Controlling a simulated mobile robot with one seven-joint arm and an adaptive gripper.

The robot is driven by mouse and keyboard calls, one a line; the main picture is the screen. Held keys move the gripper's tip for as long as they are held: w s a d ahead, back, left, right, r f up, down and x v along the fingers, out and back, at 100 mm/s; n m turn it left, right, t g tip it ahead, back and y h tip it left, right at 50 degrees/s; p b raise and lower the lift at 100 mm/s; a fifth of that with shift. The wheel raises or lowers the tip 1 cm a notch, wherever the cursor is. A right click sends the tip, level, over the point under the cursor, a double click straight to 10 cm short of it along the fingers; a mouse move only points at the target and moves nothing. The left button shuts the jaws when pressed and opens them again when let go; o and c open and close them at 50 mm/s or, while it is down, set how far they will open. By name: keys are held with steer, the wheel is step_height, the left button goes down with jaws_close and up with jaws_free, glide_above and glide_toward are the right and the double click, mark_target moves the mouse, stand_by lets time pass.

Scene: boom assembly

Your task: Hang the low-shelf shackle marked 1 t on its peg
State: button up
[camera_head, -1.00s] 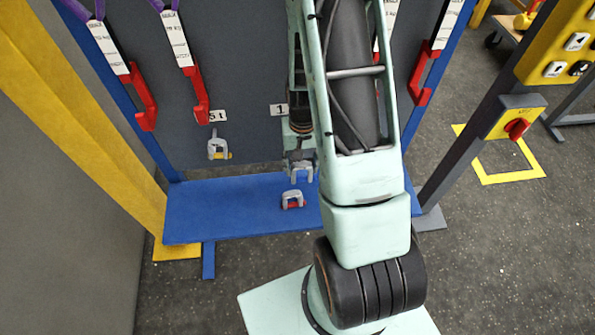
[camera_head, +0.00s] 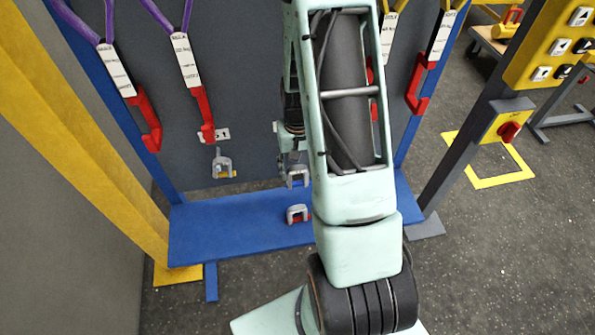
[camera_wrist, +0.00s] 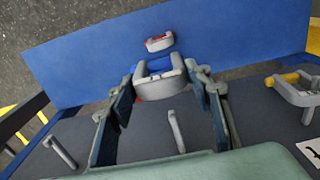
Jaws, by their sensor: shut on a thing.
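My gripper (camera_wrist: 160,92) is shut on a grey shackle with a blue pin (camera_wrist: 155,72), one finger on each side of it. The held shackle also shows in the head view (camera_head: 298,178), above the blue shelf and in front of the dark panel. No load mark is readable on it. In the wrist view a grey peg (camera_wrist: 175,132) juts from the panel between my fingers, its tip close to the shackle. The shackle looks apart from the peg, though the depth gap is unclear. My arm hides the peg in the head view.
A red-pinned shackle (camera_head: 298,214) sits on the blue shelf (camera_head: 235,238). Another bare peg (camera_wrist: 60,152) shows at left in the wrist view. Slings with red hooks (camera_head: 203,115) hang nearby.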

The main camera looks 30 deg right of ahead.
steer(key=shift+w+d+f+p, duration=0.1)
steer(key=shift+w+d, duration=0.3)
steer(key=shift+w, duration=1.05)
steer(key=shift+w+d+f+p, duration=0.15)
steer(key=shift+w+d, duration=0.3)
steer(key=shift+w, duration=0.95)
steer(key=shift+w+d+f+p, duration=0.1)
steer(key=shift+w+d, duration=0.3)
steer(key=shift+w, duration=1.05)
steer(key=shift+w+d+f+b, duration=0.15)
steer(key=shift+w+f+b, duration=0.45)
steer(key=shift+f+b, duration=0.4)
steer(key=shift+r, duration=0.15)
steer(key=o, duration=1.6)
